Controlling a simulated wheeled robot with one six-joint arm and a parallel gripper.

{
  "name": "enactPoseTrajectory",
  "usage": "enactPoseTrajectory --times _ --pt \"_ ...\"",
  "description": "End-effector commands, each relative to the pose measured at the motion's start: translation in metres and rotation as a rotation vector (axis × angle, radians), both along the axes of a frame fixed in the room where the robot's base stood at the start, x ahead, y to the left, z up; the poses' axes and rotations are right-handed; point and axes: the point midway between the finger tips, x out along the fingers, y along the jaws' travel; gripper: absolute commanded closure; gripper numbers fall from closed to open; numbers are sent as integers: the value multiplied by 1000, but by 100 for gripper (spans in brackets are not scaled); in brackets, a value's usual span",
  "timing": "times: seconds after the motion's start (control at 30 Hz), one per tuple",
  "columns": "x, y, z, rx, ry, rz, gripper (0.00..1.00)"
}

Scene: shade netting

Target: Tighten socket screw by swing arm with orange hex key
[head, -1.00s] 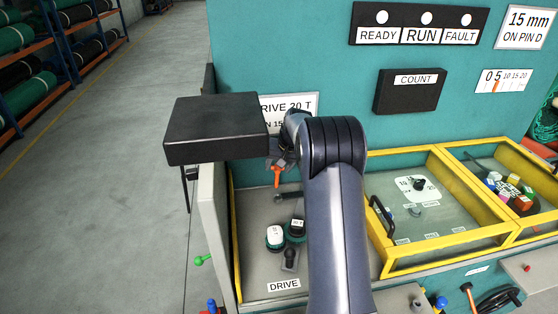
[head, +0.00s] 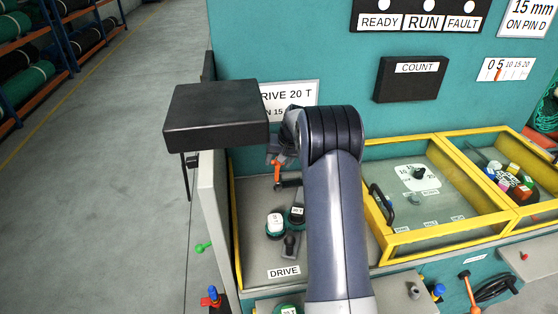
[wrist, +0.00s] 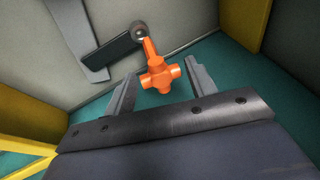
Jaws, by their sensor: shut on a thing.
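The orange hex key (wrist: 159,73) has a cross-shaped handle and sits between the fingers of my gripper (wrist: 160,86) in the wrist view. My gripper is shut on it. The key's shaft runs to the round end of the dark swing arm (wrist: 113,51), where the socket screw (wrist: 138,29) is. The tip appears to meet the screw, but I cannot tell how far it is seated. In the head view the orange key (head: 277,172) hangs below my gripper (head: 279,158), just above the swing arm (head: 291,183).
The "DRIVE 20 T" sign (head: 291,97) is on the teal wall behind. A covered dial bay (head: 440,205) and a bin of coloured pieces (head: 510,178) lie to the right.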

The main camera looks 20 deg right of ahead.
Motion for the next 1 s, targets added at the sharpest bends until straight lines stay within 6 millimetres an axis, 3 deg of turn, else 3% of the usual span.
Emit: enactPoseTrajectory --times 1.0 --pt "0 1 0 -31 72 7 94"
